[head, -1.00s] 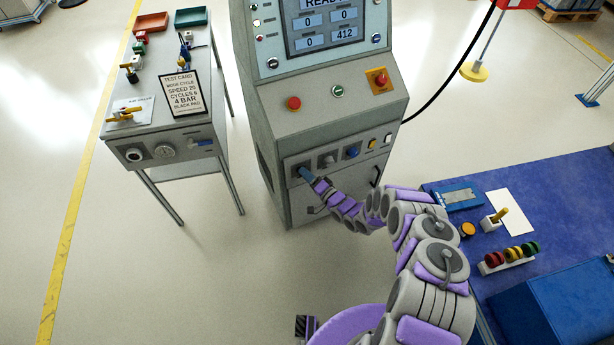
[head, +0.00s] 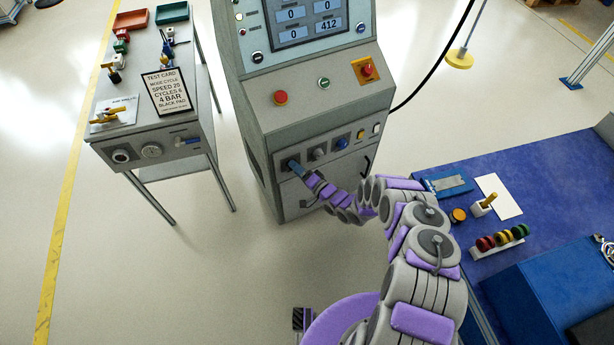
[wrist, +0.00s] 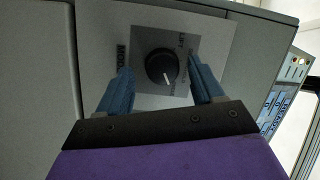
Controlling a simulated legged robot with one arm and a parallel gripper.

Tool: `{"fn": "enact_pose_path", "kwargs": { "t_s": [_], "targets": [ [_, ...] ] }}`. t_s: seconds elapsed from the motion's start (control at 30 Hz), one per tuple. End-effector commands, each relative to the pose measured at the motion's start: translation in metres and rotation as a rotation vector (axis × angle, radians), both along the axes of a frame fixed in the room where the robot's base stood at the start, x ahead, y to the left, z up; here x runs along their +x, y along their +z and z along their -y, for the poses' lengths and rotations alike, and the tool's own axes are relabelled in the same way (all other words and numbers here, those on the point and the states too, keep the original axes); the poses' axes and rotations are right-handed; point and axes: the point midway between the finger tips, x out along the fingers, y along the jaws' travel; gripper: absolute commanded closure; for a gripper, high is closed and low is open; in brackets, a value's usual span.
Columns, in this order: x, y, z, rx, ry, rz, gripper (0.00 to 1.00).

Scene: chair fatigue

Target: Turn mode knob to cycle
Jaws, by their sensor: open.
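The mode knob (wrist: 162,66) is a round black knob on a light plate lettered MODE, with LIFT printed beside it; some of its lettering is too small or shaded to read. In the wrist view my gripper (wrist: 161,85) is open, with one blue finger on each side of the knob. A gap shows between each finger and the knob. In the head view my gripper (head: 295,166) is at the leftmost control of the row on the grey machine (head: 315,110), and it hides the knob there.
To the right along the row are a grey knob (head: 319,154) and a blue knob (head: 342,144). A red button (head: 280,98) and an emergency stop (head: 367,70) sit above. A blue table (head: 470,235) is at right.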

Motion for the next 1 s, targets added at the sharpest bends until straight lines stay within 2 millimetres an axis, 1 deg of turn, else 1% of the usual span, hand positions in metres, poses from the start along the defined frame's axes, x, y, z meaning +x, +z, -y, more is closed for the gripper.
{"fn": "enact_pose_path", "kwargs": {
  "t_s": [0.17, 0.6, 0.7, 0.83, 1.0],
  "targets": [
    [-0.014, 0.002, 0.016, 0.000, -0.001, -0.001, 0.33],
    [-0.083, 0.002, 0.086, 0.000, -0.006, -0.007, 0.33],
    [-0.096, 0.001, 0.101, 0.000, -0.005, -0.005, 0.33],
    [-0.108, 0.001, 0.113, 0.001, -0.004, -0.003, 0.33],
    [-0.117, 0.001, 0.122, 0.000, -0.003, -0.001, 0.33]
  ]
}}
